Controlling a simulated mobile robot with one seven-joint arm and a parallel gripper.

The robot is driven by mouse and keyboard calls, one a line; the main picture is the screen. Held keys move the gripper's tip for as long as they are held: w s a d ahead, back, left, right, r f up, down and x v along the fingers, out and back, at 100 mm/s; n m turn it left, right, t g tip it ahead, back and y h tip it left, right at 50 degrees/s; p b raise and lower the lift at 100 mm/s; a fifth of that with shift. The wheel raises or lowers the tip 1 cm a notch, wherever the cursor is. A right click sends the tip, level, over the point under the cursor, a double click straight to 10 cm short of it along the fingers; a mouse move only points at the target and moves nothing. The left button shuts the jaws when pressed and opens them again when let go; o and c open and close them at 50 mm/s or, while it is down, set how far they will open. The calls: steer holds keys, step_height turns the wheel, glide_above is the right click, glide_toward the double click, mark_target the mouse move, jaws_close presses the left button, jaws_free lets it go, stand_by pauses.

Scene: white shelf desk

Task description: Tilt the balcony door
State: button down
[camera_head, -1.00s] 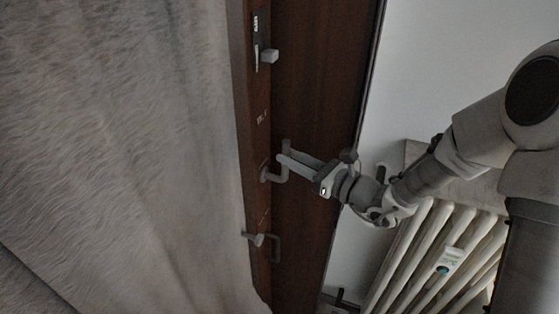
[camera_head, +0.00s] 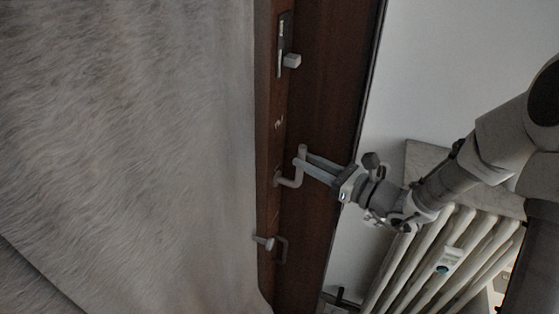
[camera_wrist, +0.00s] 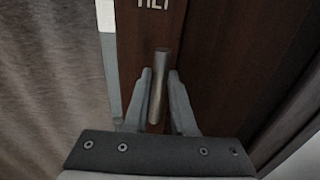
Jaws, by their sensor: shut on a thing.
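The balcony door (camera_head: 268,140) is a dark brown leaf edge beside a pale curtain-like surface in the head view. Its grey bent handle (camera_head: 290,183) sticks out from the leaf at mid-height. My gripper (camera_head: 302,162) comes from the right and is shut on the handle's end. In the wrist view the handle (camera_wrist: 160,75) is a cylindrical bar between the two fingers of my gripper (camera_wrist: 160,98). A partly cut-off label, seemingly "TILT" (camera_wrist: 153,4), is on the brown wood above it.
A grey latch (camera_head: 291,60) on a plate is above the handle, and another small fitting (camera_head: 265,242) is below it. A brown frame (camera_head: 335,110) stands to the right. A white radiator (camera_head: 425,262) is at the lower right, beneath my arm.

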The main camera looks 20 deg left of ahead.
steer(key=shift+w+d+r, duration=0.1)
steer(key=shift+d+r, duration=0.05)
steer(key=shift+d, duration=0.75)
steer(key=shift+w+d+r, duration=0.1)
steer(key=shift+d, duration=0.8)
steer(key=c, duration=0.8)
jaws_free()
steer(key=shift+s+d, duration=0.1)
steer(key=o, duration=0.4)
steer(key=shift+f, duration=0.1)
steer(key=shift+s, duration=0.1)
steer(key=shift+a+f, duration=0.1)
steer(key=shift+a, duration=0.15)
steer(key=shift+s, duration=0.1)
steer(key=p+v, duration=0.1)
steer(key=v, duration=0.9)
